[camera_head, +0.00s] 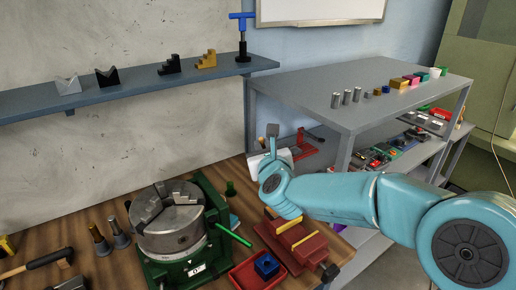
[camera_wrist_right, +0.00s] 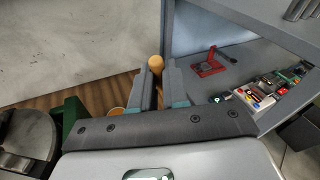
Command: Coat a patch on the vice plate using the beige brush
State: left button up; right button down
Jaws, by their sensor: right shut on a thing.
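My right gripper (camera_head: 272,133) is raised above the back right of the wooden bench, beyond the vice. In the right wrist view the right gripper (camera_wrist_right: 160,88) is shut on the beige brush (camera_wrist_right: 156,64), whose rounded end stands up between the fingers. The brush's bristles are hidden. The red vice (camera_head: 305,254) sits at the bench's right front corner, with yellow strips (camera_head: 287,224) along its top. I cannot clearly tell the plate from the vice. The brush is apart from the vice. My left gripper is not in view.
A green-based chuck (camera_head: 170,228) stands left of the vice, its green handle (camera_head: 235,236) pointing towards the vice. A red tray (camera_head: 243,280) with a blue block (camera_head: 266,266) lies between them. A grey shelf cart (camera_head: 315,90) stands behind at right. A hammer (camera_head: 40,262) lies at left.

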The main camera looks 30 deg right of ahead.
jog(key=f+b, duration=0.1)
jog(key=f, duration=0.2)
jog(key=f+b, duration=0.1)
jog(key=f, duration=0.1)
jog(key=shift+d+b, duration=0.25)
jog(key=shift+b, duration=0.1)
jog(key=shift+d, duration=0.15)
